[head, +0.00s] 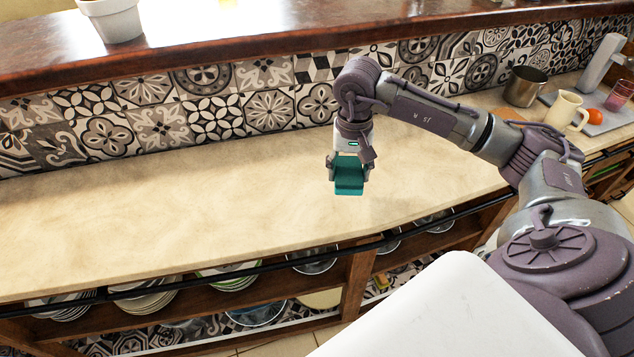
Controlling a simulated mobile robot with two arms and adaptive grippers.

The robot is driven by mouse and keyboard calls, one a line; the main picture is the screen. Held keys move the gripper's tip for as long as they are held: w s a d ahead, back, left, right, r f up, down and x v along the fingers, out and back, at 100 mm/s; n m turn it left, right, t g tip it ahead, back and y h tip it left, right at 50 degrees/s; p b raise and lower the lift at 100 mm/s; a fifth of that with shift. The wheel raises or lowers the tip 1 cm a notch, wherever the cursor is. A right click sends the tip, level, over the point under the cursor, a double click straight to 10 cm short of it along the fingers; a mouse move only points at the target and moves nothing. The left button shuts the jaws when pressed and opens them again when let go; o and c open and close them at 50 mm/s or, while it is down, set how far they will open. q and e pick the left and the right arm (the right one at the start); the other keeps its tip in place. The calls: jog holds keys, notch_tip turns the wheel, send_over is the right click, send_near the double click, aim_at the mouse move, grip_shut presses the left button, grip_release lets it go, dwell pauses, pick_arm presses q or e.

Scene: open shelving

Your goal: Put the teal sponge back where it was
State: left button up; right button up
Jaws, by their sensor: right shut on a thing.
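The teal sponge (349,182) is a small block in the middle of the head view. My right gripper (349,172) points down and is shut on it, with a finger on each side. The sponge appears to be above the beige countertop (200,210); whether it touches the top cannot be told for sure. My right arm reaches in from the right side. My left gripper is not in view.
At the right end of the counter are a metal pot (525,87), a cream mug (566,110), an orange fruit (594,115) and a pink glass (619,95). Plates (145,300) fill the shelf below. A dark rail (250,268) runs along the front. The counter's left and middle are clear.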

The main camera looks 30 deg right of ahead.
jog(key=p, duration=0.2)
send_over(317, 191)
jog(key=f, duration=0.4)
jog(key=shift+s+d+f, duration=0.1)
jog(key=shift+s+f, duration=0.05)
jog(key=shift+s, duration=0.2)
jog(key=shift+w+f, duration=0.25)
jog(key=shift+w, duration=0.05)
jog(key=shift+w+a+f, duration=0.1)
jog(key=shift+a+f, duration=0.05)
jog(key=shift+a, duration=0.05)
jog(key=shift+f, duration=0.3)
notch_tip(317, 191, down, 3)
jog(key=shift+f+p, duration=0.15)
jog(key=shift+p, duration=0.6)
jog(key=shift+f+b, duration=0.25)
jog(key=shift+b, duration=0.05)
jog(key=o, duration=1.1)
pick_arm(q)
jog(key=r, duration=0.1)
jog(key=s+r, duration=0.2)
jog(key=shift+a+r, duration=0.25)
pick_arm(e)
jog(key=shift+r, duration=0.1)
